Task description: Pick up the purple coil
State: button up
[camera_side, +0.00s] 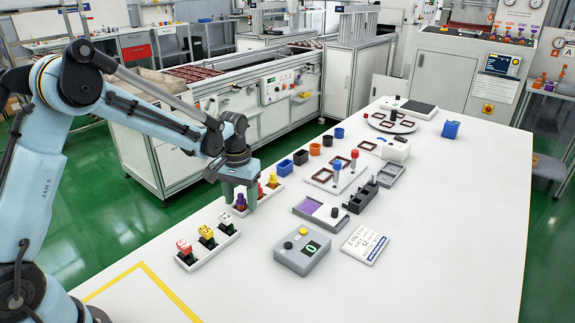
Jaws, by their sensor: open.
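The purple coil (240,200) stands in the left end of a white rack (268,197). My gripper (240,204) points down over that end of the rack, its fingers open on either side of the purple coil. I cannot tell whether the fingers touch it. The gripper hides part of the coil. A red coil (260,190) and a yellow-orange coil (273,180) stand in the same rack, to the right of the gripper.
A second white rack (222,245) nearer the front holds red, yellow and white blocks. Small coloured cups (300,157) stand behind. The table's right side is clear.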

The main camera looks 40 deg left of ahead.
grip_shut()
jog(key=shift+r, duration=0.1)
